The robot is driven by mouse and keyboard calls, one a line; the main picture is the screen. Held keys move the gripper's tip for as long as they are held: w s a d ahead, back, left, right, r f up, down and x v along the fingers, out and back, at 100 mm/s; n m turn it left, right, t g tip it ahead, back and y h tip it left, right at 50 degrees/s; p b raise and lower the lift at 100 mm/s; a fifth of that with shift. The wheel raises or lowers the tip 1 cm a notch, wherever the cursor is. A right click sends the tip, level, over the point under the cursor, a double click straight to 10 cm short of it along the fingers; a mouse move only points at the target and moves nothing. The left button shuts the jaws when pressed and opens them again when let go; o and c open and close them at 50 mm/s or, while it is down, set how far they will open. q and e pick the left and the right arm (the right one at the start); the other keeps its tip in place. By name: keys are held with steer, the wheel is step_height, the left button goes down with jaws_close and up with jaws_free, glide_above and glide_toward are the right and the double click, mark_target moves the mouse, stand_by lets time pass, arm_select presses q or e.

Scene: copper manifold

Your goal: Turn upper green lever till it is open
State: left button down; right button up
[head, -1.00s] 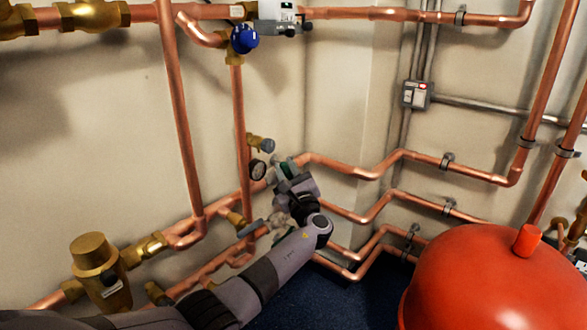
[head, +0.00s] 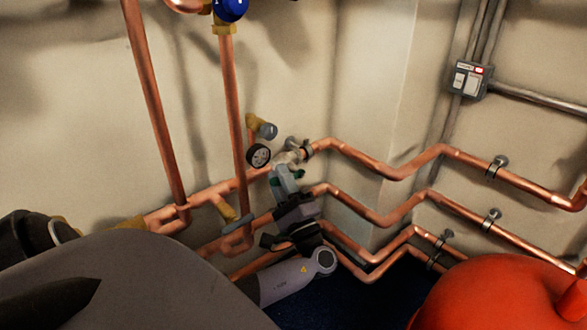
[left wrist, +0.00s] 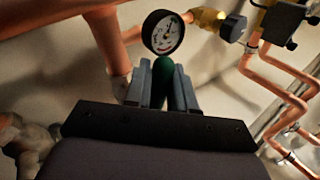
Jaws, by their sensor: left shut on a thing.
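The upper green lever (left wrist: 164,78) shows as a green end between my left gripper's fingers in the left wrist view. In the head view only small green bits of it (head: 299,175) show beside the fingers. My left gripper (head: 284,178) is shut on it, just below the pale valve body (head: 290,157) on the upper copper pipe. In the left wrist view the two grey fingers (left wrist: 163,84) stand on either side of the green. Most of the lever is hidden by the gripper. My right gripper is in neither view.
A round pressure gauge (head: 258,155) sits close above and left of the gripper. Copper pipes (head: 375,168) run along the corner wall. A red tank (head: 490,295) fills the lower right. My own arm covers much of the lower left.

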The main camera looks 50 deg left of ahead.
arm_select(q)
steer(key=n+g, duration=0.1)
steer(key=f+n+g+b, duration=0.1)
steer(key=n, duration=0.1)
steer(key=shift+d+f+n+g+y, duration=0.1)
steer(key=shift+f+n+g+y, duration=0.05)
steer(key=shift+n+g+y, duration=0.15)
steer(key=shift+f+n+g+y, duration=0.3)
steer(key=shift+n+g, duration=0.5)
steer(key=shift+n, duration=0.2)
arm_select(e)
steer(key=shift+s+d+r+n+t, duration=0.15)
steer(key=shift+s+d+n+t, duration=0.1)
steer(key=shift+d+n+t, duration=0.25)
arm_select(q)
steer(key=shift+n+b, duration=0.3)
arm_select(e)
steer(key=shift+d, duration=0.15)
arm_select(q)
steer(key=c, duration=1.1)
jaws_free()
steer(key=shift+v, duration=3.6)
